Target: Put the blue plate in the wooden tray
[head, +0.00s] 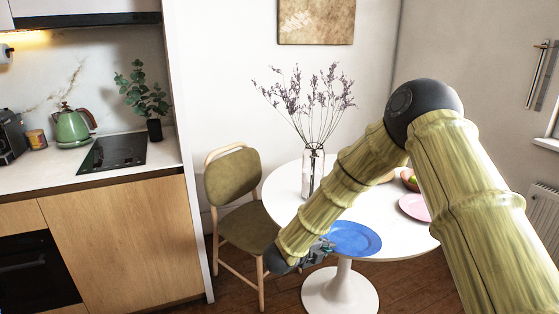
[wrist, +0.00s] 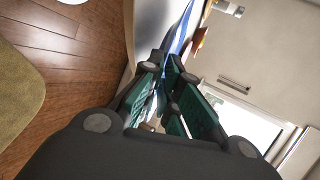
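The blue plate (head: 356,238) lies at the near edge of the round white table. It also shows almost edge-on as a thin blue strip in the wrist view (wrist: 183,32). My gripper (head: 325,246) is at the plate's left rim in the head view. In the wrist view its green-padded fingers (wrist: 167,72) stand close together, with the plate's rim at their tips. I cannot tell whether the pads press on the rim. A tan edge (head: 387,177) shows behind my arm; it may be the wooden tray, mostly hidden.
The white table (head: 285,190) holds a glass vase of dried flowers (head: 313,172), a pink plate (head: 414,207) and a bowl (head: 409,180) with something green. A green-cushioned chair (head: 233,185) stands left of the table. My arm covers part of the tabletop.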

